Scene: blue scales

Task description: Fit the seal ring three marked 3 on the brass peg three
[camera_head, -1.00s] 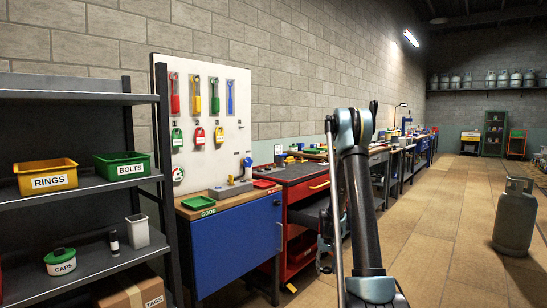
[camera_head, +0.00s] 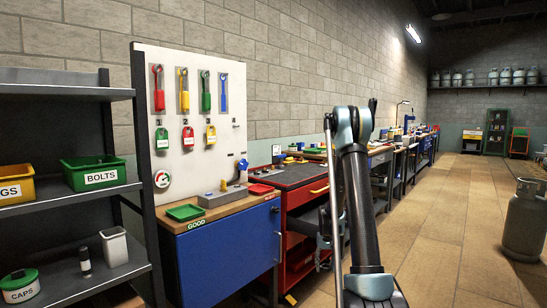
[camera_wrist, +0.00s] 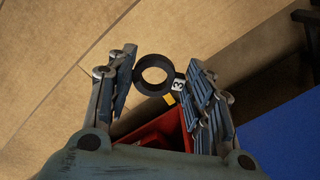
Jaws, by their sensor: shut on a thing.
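In the wrist view a black seal ring (camera_wrist: 153,91) with a white tag marked 3 (camera_wrist: 179,85) sits between the fingertips of my gripper (camera_wrist: 157,76), which is shut on it. In the head view my arm stands upright in the middle and hides much of the gripper. A grey block (camera_head: 228,197) with small upright brass-coloured parts lies on the wooden top of the blue bench, left of my arm. The pegs are too small to tell apart or to read their numbers. The gripper is away from the block.
A dark shelf (camera_head: 70,207) with a green BOLTS bin (camera_head: 95,180) stands at left. A green GOOD tray (camera_head: 184,212) and a red tray (camera_head: 260,189) lie on the bench (camera_head: 228,257). A gas cylinder (camera_head: 525,222) stands at right; the floor between is clear.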

